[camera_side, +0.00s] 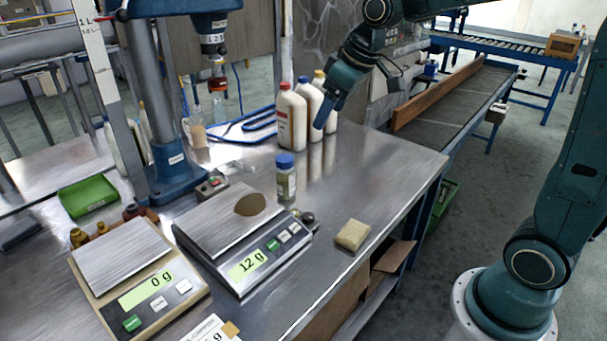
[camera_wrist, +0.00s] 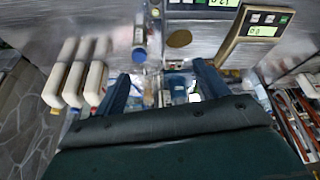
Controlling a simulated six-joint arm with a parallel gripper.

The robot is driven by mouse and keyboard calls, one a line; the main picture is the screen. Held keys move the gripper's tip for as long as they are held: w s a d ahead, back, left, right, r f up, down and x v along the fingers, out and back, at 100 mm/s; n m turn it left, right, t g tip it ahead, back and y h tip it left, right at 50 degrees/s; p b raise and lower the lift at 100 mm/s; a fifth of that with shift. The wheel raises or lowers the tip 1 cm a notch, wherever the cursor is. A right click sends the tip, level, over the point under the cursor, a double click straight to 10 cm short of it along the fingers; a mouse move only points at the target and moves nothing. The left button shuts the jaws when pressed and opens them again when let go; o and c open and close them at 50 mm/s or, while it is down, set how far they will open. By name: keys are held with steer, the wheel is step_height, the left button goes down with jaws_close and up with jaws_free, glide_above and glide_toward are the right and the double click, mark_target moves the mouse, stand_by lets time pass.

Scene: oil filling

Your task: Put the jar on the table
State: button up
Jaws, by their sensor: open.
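A small clear jar with a blue cap (camera_side: 286,177) stands upright on the metal table (camera_side: 385,165), just behind the right-hand scale. It also shows in the wrist view (camera_wrist: 140,36), above the space between my fingers. My gripper (camera_side: 326,112) is up and to the right of the jar in the side view, in front of the white bottles, and apart from the jar. In the wrist view its two blue fingers (camera_wrist: 160,84) are spread with nothing held between them.
White bottles (camera_side: 292,117) stand behind the jar. The right scale (camera_side: 245,235) reads 12 g and has a brown patch on its plate. The left scale (camera_side: 140,275) reads 0 g. A tan block (camera_side: 352,235) lies near the front edge. The table's right part is clear.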

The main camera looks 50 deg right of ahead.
steer(key=s+a+m, duration=0.2)
steer(key=s+a, duration=0.1)
steer(key=s, duration=2)
steer(key=shift+f+m+t+h, duration=0.35)
steer(key=shift+m+t+h, duration=0.05)
